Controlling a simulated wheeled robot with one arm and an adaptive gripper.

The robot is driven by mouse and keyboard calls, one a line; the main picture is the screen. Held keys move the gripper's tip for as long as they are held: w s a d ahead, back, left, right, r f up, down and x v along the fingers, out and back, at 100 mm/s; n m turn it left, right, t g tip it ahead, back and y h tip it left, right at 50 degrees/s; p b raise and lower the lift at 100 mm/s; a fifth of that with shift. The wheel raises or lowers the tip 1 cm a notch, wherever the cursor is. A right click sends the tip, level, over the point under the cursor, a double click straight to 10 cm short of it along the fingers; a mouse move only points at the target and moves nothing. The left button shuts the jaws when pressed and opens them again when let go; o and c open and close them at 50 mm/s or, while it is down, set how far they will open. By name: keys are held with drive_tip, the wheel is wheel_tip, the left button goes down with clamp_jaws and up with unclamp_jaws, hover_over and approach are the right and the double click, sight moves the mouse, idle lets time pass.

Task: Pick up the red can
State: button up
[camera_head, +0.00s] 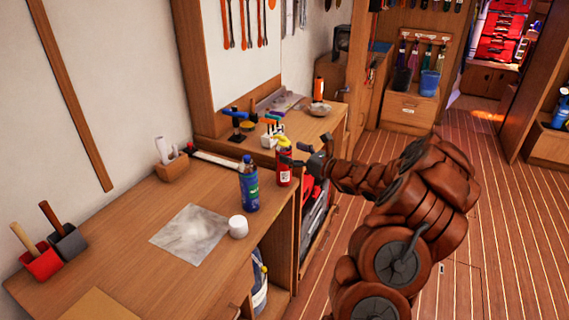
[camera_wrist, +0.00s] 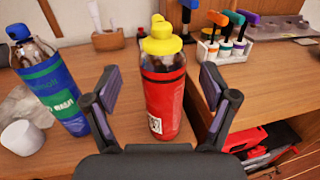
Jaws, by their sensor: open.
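The red can (camera_head: 283,167), a red bottle-like container with a yellow top, stands upright on the wooden workbench near its right edge. In the wrist view the red can (camera_wrist: 164,95) stands between and beyond my open fingers, with a white label low on its front. My gripper (camera_head: 300,160) is just right of the can in the head view. In the wrist view my gripper (camera_wrist: 160,90) is open, one finger on each side of the can, with visible gaps. Nothing is held.
A blue-green bottle (camera_wrist: 52,85) stands close left of the can, and a white cup (camera_wrist: 22,137) is beside it. A rack of small colored-top bottles (camera_wrist: 225,45) is behind right. An open lower compartment with red items (camera_wrist: 255,140) lies below right.

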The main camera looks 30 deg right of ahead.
drive_tip(key=shift+p+x, duration=0.55)
drive_tip(key=shift+x, duration=1.4)
drive_tip(key=shift+d+r, duration=0.1)
drive_tip(key=shift+d, duration=0.05)
clamp_jaws()
